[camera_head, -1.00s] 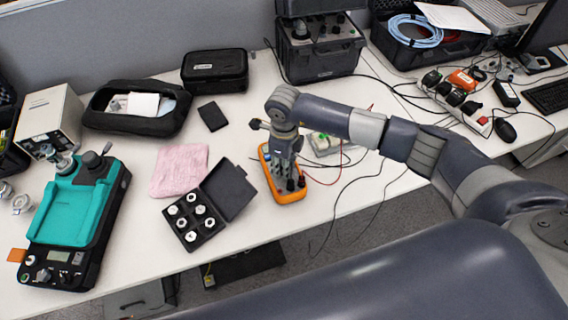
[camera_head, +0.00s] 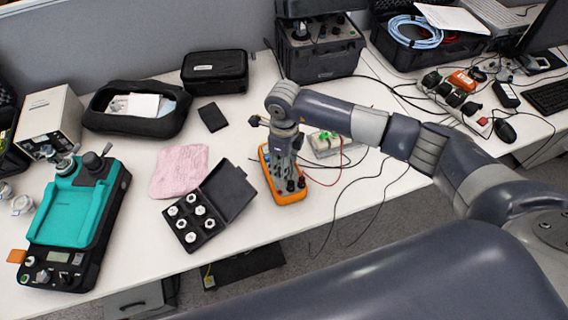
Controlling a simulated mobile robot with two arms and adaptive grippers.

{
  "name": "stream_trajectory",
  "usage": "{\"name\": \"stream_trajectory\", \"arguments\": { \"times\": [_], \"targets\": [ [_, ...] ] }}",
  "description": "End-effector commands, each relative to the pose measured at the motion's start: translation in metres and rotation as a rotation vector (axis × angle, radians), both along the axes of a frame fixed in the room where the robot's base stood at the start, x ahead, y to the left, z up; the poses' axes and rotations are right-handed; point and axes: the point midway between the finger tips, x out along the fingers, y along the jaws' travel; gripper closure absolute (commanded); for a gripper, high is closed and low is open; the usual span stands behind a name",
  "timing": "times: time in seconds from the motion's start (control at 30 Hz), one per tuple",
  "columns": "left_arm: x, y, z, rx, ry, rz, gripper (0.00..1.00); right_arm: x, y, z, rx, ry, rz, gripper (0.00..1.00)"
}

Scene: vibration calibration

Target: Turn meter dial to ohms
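The meter (camera_head: 291,195) is an orange-edged handheld multimeter lying on the white table near the middle of the view. My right gripper (camera_head: 284,172) points down over the meter from the arm that comes in from the right. The gripper and wrist cover most of the meter's face, so its dial is hidden. I cannot tell whether the fingers touch the dial or how far apart they are. Black and red leads run from the meter's lower end. My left gripper is not in view.
An open black case (camera_head: 232,192) with several white-metal pieces stands left of the meter, beside a pink cloth (camera_head: 179,170). A teal instrument (camera_head: 74,214) is farther left. A grey box with green connectors (camera_head: 335,143) and loose cables lie to the right.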

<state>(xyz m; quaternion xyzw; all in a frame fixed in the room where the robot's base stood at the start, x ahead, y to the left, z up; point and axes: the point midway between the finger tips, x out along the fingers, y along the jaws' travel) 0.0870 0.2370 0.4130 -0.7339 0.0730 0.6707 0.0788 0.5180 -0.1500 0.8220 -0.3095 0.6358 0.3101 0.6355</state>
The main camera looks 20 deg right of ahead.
Motion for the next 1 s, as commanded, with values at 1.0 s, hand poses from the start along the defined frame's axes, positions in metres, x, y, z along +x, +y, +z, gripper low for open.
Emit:
{"name": "stream_trajectory", "arguments": {
  "times": [1.0],
  "targets": [
    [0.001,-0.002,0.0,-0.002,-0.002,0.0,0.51,0.0,0.0,0.107,-0.001,-0.001,-0.001,0.51]
  ]
}}
